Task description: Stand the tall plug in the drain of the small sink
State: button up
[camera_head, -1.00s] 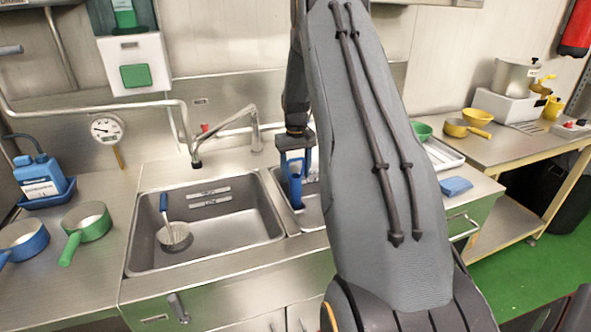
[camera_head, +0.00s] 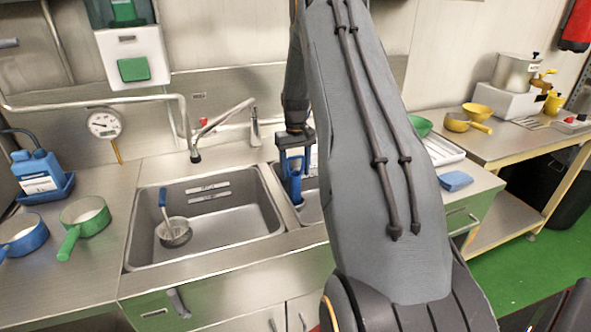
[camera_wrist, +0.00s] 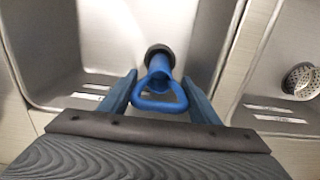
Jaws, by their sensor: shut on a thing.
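The tall blue plug (camera_wrist: 160,72) shows in the wrist view, with a loop handle at its near end and a dark round end at its far end. My gripper (camera_wrist: 159,101) has its blue fingers on either side of the handle and is shut on it. In the head view my gripper (camera_head: 295,163) points down into the small sink (camera_head: 311,210), with the blue plug (camera_head: 296,192) below it. My arm hides much of this sink. I cannot see the drain, nor tell whether the plug's end touches the sink floor.
The large sink (camera_head: 240,215) lies to the left, with a strainer ladle (camera_head: 174,232) in it. A tap (camera_head: 225,118) stands behind the sinks. A divider (camera_head: 278,200) separates the basins. Green (camera_head: 84,217) and blue (camera_head: 22,236) pans stand on the left counter.

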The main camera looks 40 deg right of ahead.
jog(key=shift+s+f, duration=0.1)
jog(key=shift+f, duration=0.6)
jog(key=o, duration=1.6)
jog(key=shift+r+b, duration=1.35)
jog(key=shift+r, duration=2.6)
